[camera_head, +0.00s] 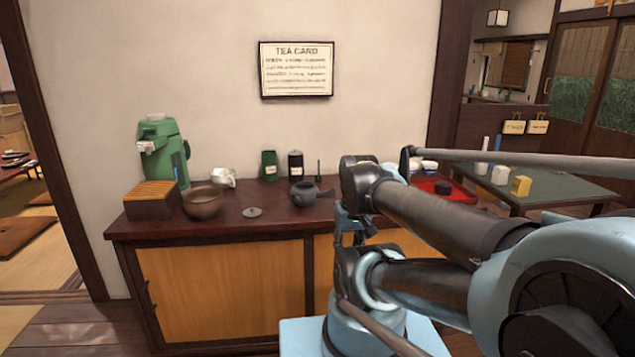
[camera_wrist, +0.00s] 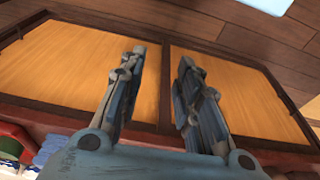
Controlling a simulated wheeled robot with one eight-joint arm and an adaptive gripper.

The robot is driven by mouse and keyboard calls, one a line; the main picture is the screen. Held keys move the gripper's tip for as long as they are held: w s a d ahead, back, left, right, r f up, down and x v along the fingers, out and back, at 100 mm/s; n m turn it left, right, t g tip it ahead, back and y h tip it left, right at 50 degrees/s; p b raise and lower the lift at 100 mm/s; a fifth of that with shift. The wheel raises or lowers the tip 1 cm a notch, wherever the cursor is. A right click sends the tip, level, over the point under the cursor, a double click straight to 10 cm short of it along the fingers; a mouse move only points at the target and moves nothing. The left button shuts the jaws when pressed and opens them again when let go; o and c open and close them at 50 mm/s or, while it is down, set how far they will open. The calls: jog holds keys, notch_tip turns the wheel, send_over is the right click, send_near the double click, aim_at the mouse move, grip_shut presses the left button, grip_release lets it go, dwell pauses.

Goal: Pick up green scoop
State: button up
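A thin dark green upright item (camera_head: 318,171) stands at the back of the wooden counter, just right of the black canister. It may be the green scoop, but it is too small to be sure. In the wrist view my gripper (camera_wrist: 162,57) is open, with two separate fingers and nothing between them. The fingers are in front of the counter's yellow cabinet panels (camera_wrist: 75,58). In the head view my arm hides most of the gripper and the counter's right part.
On the counter (camera_head: 225,230) are a green dispenser (camera_head: 162,150), slatted box (camera_head: 151,200), brown bowl (camera_head: 203,202), grey lid (camera_head: 252,212), dark teapot (camera_head: 306,194), green tin (camera_head: 269,166) and black canister (camera_head: 295,164). A red tray (camera_head: 460,194) and green-topped table (camera_head: 555,185) are right.

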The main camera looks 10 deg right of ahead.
jog(key=w+a+r+n+t+y, duration=0.1)
jog(key=w+r+n+t+y, duration=0.2)
jog(key=w, duration=0.8)
jog(key=w+a+r+n+y, duration=0.1)
jog(key=w+a+r+y, duration=0.1)
jog(key=w+r, duration=0.65)
jog(key=w+d+n+t+y, duration=0.1)
jog(key=w+d+t, duration=0.35)
jog(key=w, duration=0.75)
jog(key=w+d+n+t+y, duration=0.1)
jog(key=w+d+t, duration=0.1)
jog(key=w+d, duration=0.85)
send_over(319, 180)
jog(key=w, duration=0.1)
jog(key=shift+g, duration=0.25)
jog(key=shift+f, duration=3.3)
grip_shut()
